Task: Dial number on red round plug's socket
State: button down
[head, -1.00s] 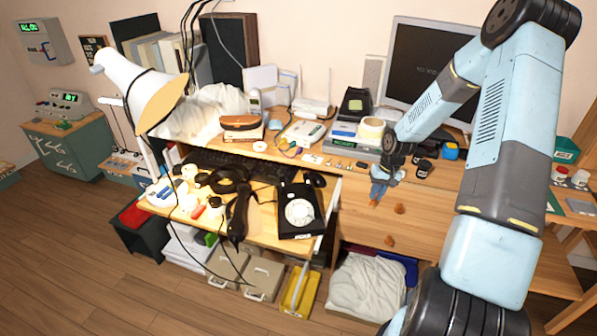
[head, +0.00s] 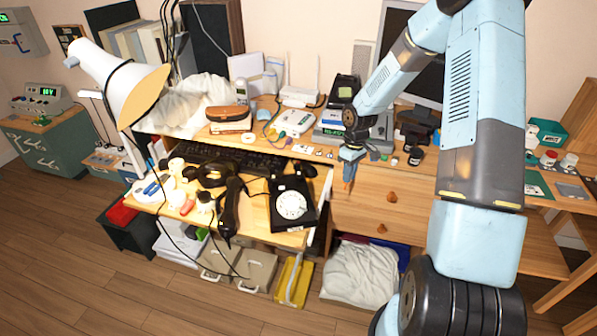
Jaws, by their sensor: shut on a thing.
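A black dial phone (head: 291,205) with a white round dial stands on the pulled-out desk shelf, its dial facing up. A black handset (head: 230,208) lies to its left. A small red piece (head: 187,207) lies among white round plugs or sockets (head: 177,177) at the shelf's left end; I cannot tell which is the red round plug, and no number is readable. My gripper (head: 349,172) is right of and above the phone, apart from it, pointing down. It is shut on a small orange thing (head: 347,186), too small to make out.
A white desk lamp (head: 120,85) leans over the shelf's left end. A black keyboard (head: 232,158) lies behind the phone. Cables hang at the shelf's front. Electronics and a monitor (head: 400,50) crowd the desk top. Drawers (head: 375,205) are right of the phone.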

jog(key=s+a+r+n+t, duration=0.2)
jog(key=s+a+r+n, duration=0.2)
jog(key=a+n, duration=0.65)
jog(key=s+a+r+n+t, duration=0.1)
jog(key=s+a+r+n, duration=0.3)
jog(key=a+n, duration=0.65)
jog(key=shift+w+d+f+n, duration=0.35)
jog(key=shift+d+f+n, duration=0.1)
jog(key=shift+f, duration=0.2)
jog(key=shift+w+d+f+n, duration=0.35)
jog(key=shift+d+f+n, duration=0.05)
jog(key=shift+f, duration=0.2)
jog(key=shift+w+d+f+n, duration=0.35)
jog(key=shift+d+f+n, duration=0.1)
jog(key=shift+f, duration=0.2)
jog(key=shift+w, duration=0.15)
jog(key=shift+w+d+f, duration=0.15)
jog(key=shift+w+f, duration=0.05)
jog(key=shift+w, duration=0.2)
jog(key=shift+w+f, duration=0.15)
jog(key=shift+f, duration=0.3)
jog(key=shift+d, duration=0.1)
jog(key=shift+s+d+f, duration=0.15)
jog(key=shift+s+d, duration=0.15)
jog(key=shift+d, duration=0.1)
